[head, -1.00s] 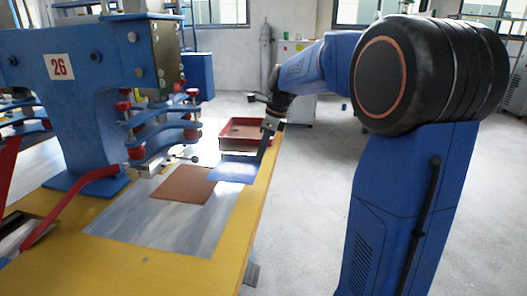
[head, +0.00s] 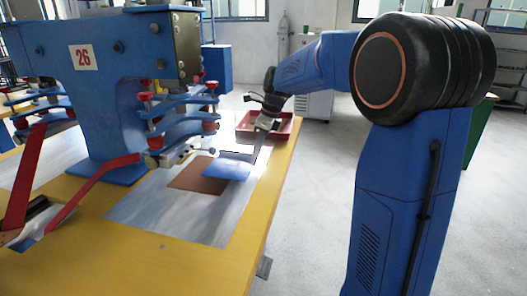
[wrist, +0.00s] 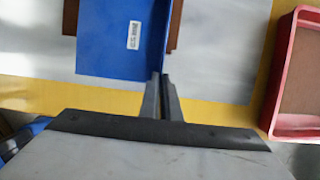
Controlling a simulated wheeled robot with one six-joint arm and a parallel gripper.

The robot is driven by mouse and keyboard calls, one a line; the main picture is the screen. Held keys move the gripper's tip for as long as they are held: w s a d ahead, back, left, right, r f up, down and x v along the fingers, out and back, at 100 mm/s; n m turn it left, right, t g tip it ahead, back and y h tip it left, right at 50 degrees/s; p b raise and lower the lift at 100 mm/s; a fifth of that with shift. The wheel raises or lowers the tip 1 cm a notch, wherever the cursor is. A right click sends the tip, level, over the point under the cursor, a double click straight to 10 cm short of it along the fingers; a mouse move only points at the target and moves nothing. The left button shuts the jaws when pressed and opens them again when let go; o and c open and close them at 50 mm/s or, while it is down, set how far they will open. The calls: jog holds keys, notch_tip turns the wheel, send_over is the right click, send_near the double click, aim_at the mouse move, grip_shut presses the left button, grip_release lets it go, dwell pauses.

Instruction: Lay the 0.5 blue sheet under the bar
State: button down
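The blue sheet (head: 228,167) overlaps the right part of a brown sheet (head: 192,174) on the grey plate. In the wrist view, the blue sheet (wrist: 110,45) carries a small white label, and brown (wrist: 70,17) shows past both its sides. My gripper (head: 254,156) is at the blue sheet's right edge. In the wrist view, my gripper's fingertips (wrist: 162,76) are close together on the sheet's near right corner. The bar (head: 180,155) of the blue press marked 26 is left of the blue sheet and above the plate. The sheet's exact height is unclear.
A red tray (head: 285,131) stands on the yellow table (head: 262,205) behind my gripper; it also shows at the right of the wrist view (wrist: 283,70). Red levers (head: 95,180) slant from the press at left. The grey plate's (head: 195,220) near part is bare.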

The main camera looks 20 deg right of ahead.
aim_at(234, 153)
jog(key=shift+w+a+f, duration=0.1)
jog(key=shift+w+a, duration=0.75)
jog(key=shift+a, duration=0.35)
jog(key=shift+w+a+f, duration=0.1)
jog(key=shift+w+a, duration=0.8)
jog(key=shift+a, duration=0.3)
jog(key=shift+w+a, duration=0.85)
jog(key=shift+a, duration=0.35)
jog(key=shift+d+f, duration=0.1)
jog(key=shift+f, duration=0.95)
jog(key=shift+f, duration=0.15)
jog(key=c, duration=1.9)
grip_release()
jog(key=shift+s+r, duration=0.1)
jog(key=shift+r, duration=1.5)
